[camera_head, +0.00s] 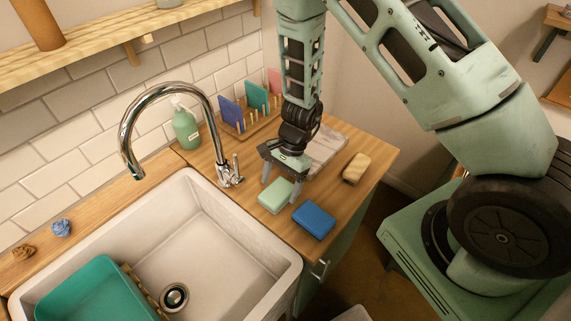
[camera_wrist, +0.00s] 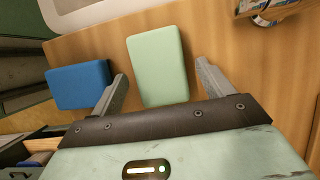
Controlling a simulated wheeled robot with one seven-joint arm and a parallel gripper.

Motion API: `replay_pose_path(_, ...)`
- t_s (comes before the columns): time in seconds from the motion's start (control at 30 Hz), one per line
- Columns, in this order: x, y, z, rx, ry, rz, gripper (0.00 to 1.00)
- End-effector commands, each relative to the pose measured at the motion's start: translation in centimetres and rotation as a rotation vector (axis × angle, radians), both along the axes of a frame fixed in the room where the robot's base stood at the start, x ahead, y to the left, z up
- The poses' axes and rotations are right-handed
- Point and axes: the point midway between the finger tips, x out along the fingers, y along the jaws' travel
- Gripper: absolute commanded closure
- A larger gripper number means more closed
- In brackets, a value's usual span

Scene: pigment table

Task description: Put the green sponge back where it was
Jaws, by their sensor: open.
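The green sponge (camera_head: 275,196) is a pale mint block lying flat on the wooden counter, just right of the sink. It also shows in the wrist view (camera_wrist: 158,66), with its near end between the two fingers. My gripper (camera_head: 280,192) is open and points down at the sponge. In the wrist view my gripper's fingers (camera_wrist: 163,82) stand to either side of the sponge, with a gap on the right side. The left finger lies between the green sponge and the blue sponge. I cannot tell how high the fingertips are above the counter.
A blue sponge (camera_head: 313,221) lies close beside the green one, near the counter's front edge. A yellow sponge (camera_head: 356,168) lies farther right. The white sink (camera_head: 209,213), chrome faucet (camera_head: 226,174), soap bottle (camera_head: 186,128) and wooden rack (camera_head: 246,132) stand to the left and behind.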

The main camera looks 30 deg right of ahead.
Motion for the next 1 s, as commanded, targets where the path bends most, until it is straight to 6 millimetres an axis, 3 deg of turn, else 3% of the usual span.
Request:
replay_pose_path(0.4,1.3,-3.0,7.8,0.0,-0.005,0.0,0.2)
replay_pose_path(0.67,1.5,-3.7,10.3,0.001,-0.004,0.01,0.2)
replay_pose_path(0.77,0.6,-2.3,11.8,0.019,-0.021,0.094,0.2)
replay_pose_path(0.87,-1.7,0.9,14.6,0.051,-0.071,0.297,0.2)
replay_pose_path(1.0,-7.5,5.4,19.4,0.082,-0.188,0.743,0.2)
